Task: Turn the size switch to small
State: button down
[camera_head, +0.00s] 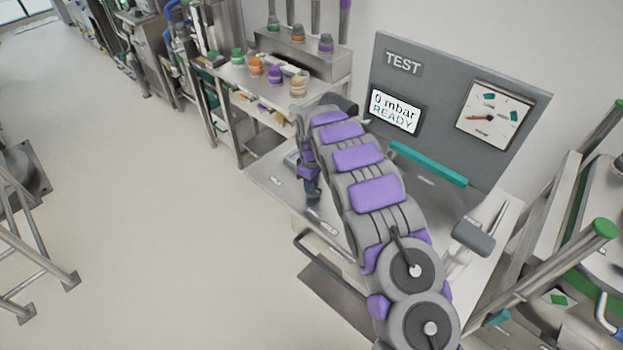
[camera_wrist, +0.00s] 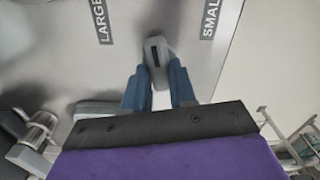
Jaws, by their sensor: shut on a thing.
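The size switch (camera_wrist: 157,52) is a grey knob with a black mark at its far end, in the wrist view. It lies between a LARGE label (camera_wrist: 100,22) on the left and a SMALL label (camera_wrist: 210,19) on the right, pointing up the picture with a slight lean left. My gripper (camera_wrist: 159,70) has its blue fingers shut on the switch, one on each side. In the head view my gripper (camera_head: 312,188) is low over the left part of the test bench (camera_head: 268,180), and the switch is hidden there.
A grey TEST panel (camera_head: 440,80) stands at the back of the bench, with a display (camera_head: 395,112) reading "0 mbar READY" and a dial gauge (camera_head: 493,115). A teal bar (camera_head: 428,163) runs below the display. Open floor (camera_head: 150,220) lies to the left.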

jog(key=m+p, duration=0.2)
jog(key=m, duration=0.3)
jog(key=shift+w+r+m, duration=0.1)
jog(key=shift+r+m, duration=0.05)
jog(key=shift+m, duration=0.15)
jog(key=m+p, duration=0.2)
jog(key=m, duration=0.3)
jog(key=shift+m, duration=0.4)
jog(key=c, duration=0.9)
grip_release()
notch_tip(320, 180, up, 17)
jog(key=shift+a+p, duration=0.15)
jog(key=shift+p, duration=0.6)
